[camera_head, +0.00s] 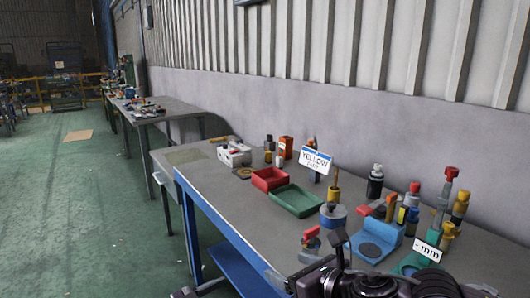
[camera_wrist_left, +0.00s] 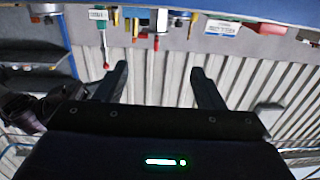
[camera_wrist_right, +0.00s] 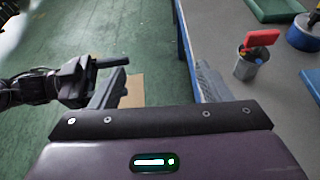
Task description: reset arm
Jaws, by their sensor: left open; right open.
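My right gripper (camera_wrist_right: 160,82) is open and empty in the right wrist view, its two fingers wide apart. Below them are the green floor and the blue table edge. My left gripper (camera_wrist_left: 160,78) is open and empty in the left wrist view, which shows the bench upside down and the ribbed wall between its fingers. In the head view, dark parts of my arms show along the bottom edge, in front of the bench. Part of my other arm shows at the left of the right wrist view. Neither gripper touches anything that I can see.
The grey workbench (camera_head: 240,180) holds a red tray (camera_head: 270,179), a green tray (camera_head: 296,201), a blue block (camera_head: 376,240), a sign (camera_head: 315,160) and several tools. A grey cup (camera_wrist_right: 248,66) stands near its edge.

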